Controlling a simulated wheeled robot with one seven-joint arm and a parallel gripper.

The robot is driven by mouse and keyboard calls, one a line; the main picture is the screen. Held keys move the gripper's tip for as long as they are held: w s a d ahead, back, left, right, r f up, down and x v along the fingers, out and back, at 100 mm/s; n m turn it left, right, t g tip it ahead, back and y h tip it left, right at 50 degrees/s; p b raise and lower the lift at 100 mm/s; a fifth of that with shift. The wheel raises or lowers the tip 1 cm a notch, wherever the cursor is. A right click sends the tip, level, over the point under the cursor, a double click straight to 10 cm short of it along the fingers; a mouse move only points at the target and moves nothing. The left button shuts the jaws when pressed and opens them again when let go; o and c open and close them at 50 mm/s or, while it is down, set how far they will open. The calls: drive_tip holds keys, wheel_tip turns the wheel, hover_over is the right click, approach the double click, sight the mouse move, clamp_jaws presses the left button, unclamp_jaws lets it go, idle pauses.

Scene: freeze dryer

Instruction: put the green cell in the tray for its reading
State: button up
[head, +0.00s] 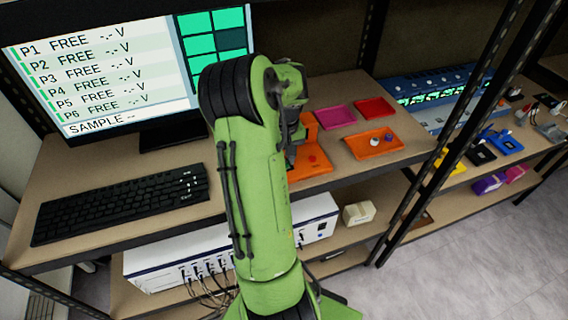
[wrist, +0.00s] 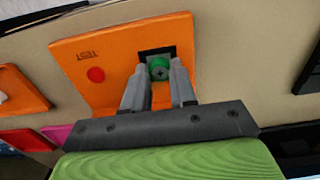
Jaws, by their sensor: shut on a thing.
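In the wrist view, the green cell (wrist: 159,64) stands between the fingertips of my gripper (wrist: 158,72), which is shut on it. The cell is at the dark square recess of the orange tray marked TEST (wrist: 97,62). I cannot tell whether its lower end rests on the recess floor. A red round spot lies on the tray left of the recess. In the head view the orange test tray (head: 313,158) shows partly behind my green arm; the cell and fingertips are hidden there.
A monitor (head: 90,60) lists P1 to P6 as FREE and SAMPLE with no value. A black keyboard (head: 122,203) lies in front. Magenta (head: 335,116) and red (head: 375,108) trays and an orange tray (head: 375,144) with small items stand right. A dark shelf post (head: 440,150) rises beyond.

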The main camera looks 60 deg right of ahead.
idle(0.6)
drive_tip(key=shift+r+p, duration=2.1)
drive_tip(key=shift+r, duration=0.45)
